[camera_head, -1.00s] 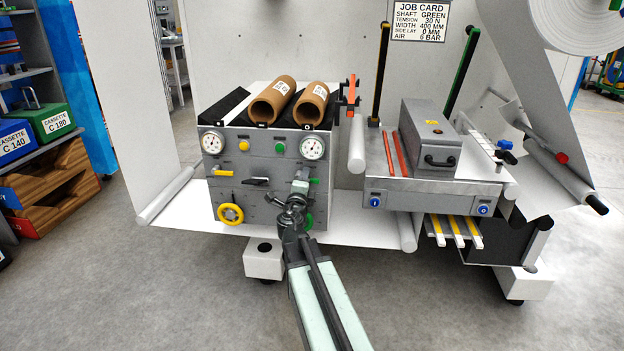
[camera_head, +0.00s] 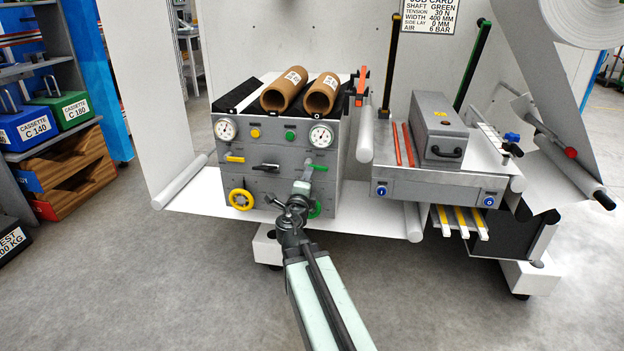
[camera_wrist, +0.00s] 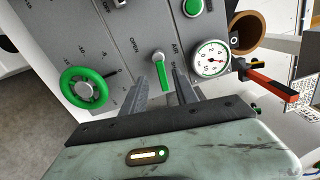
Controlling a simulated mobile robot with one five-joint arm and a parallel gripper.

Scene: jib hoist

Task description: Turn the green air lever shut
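The green air lever (camera_wrist: 164,76) sits on the grey control panel (camera_wrist: 122,62), by the words OPEN and AIR in the wrist view. It also shows in the head view (camera_head: 319,168), just beyond my gripper. My gripper (camera_wrist: 168,74) is open, with one finger on each side of the lever in the wrist view. I cannot tell whether either finger touches it. In the head view my gripper (camera_head: 304,184) is in front of the panel's right part. The pressure gauge (camera_wrist: 210,58) is right of the lever.
A green handwheel (camera_wrist: 84,88) is left of the lever in the wrist view. A yellow handwheel (camera_head: 241,199), yellow lever (camera_head: 235,158) and black lever (camera_head: 265,167) share the panel. Cardboard cores (camera_head: 285,89) lie on top. A red-orange handle (camera_wrist: 262,84) stands out at the right.

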